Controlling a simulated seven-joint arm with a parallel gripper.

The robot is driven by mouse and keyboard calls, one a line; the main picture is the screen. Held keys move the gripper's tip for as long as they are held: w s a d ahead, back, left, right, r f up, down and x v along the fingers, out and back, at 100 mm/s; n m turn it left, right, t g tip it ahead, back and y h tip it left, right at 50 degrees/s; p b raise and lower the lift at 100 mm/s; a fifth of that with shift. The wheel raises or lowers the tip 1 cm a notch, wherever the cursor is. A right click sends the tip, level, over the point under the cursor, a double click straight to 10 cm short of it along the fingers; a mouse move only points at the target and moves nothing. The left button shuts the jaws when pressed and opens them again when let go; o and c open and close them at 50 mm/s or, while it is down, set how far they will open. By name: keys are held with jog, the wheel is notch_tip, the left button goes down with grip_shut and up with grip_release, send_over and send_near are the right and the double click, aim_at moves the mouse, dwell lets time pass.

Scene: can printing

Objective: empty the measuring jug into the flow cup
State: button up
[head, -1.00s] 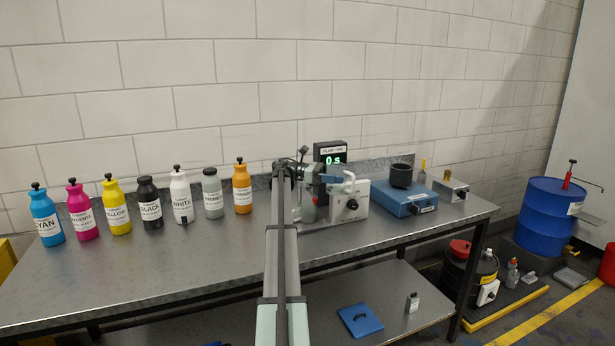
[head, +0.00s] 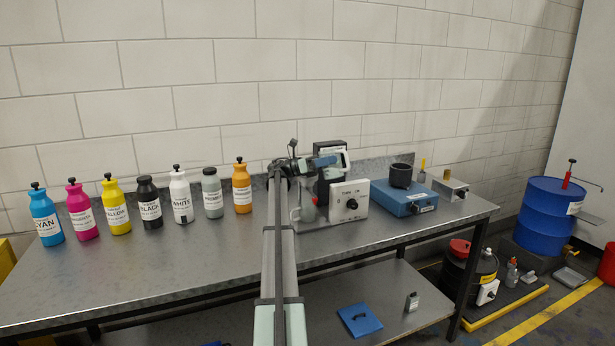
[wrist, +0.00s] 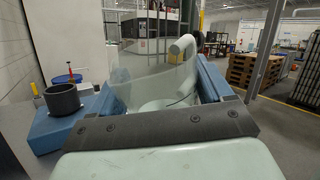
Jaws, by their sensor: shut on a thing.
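My gripper (head: 330,160) is raised above the white-fronted flow-time stand (head: 349,201) on the bench, in front of the display. In the wrist view its two blue fingers (wrist: 160,85) are shut on the measuring jug (wrist: 140,92). The jug is clear, with a pale curved part at its far side. Its rim looks open, and I cannot make out its contents. In the head view the jug (head: 345,158) shows small at the gripper. I cannot pick out the flow cup for certain; my arm and gripper cover the left part of the stand.
A black pot (head: 401,175) stands on a blue box (head: 404,198) to the right. Several labelled ink bottles, such as the orange one (head: 242,188), line the left side. The display (head: 325,150) is partly covered. The front of the bench (head: 180,265) is clear.

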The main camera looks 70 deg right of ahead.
jog(key=shift+w+d+r+n+g+h, duration=0.3)
jog(key=shift+w+r+n+g+h, duration=0.15)
jog(key=shift+w+n+h, duration=0.3)
jog(key=shift+w+d+r+n+g+h, duration=0.3)
jog(key=shift+w+n+g+h, duration=0.25)
jog(key=shift+n, duration=0.3)
jog(key=shift+w+r+n+g+h, duration=0.15)
jog(key=shift+r+n+g+h, duration=0.25)
jog(key=shift+r+n+h, duration=0.8)
jog(key=shift+d+r+n+h, duration=0.1)
jog(key=shift+r+n+h, duration=0.25)
jog(key=shift+n, duration=0.25)
jog(key=shift+w+r+n+h, duration=0.15)
jog(key=shift+r+n+h, duration=0.1)
jog(key=shift+n+h, duration=0.9)
jog(key=shift+w+r+n+h, duration=0.1)
jog(key=shift+r+n+h, duration=0.15)
jog(key=shift+n+h, duration=0.85)
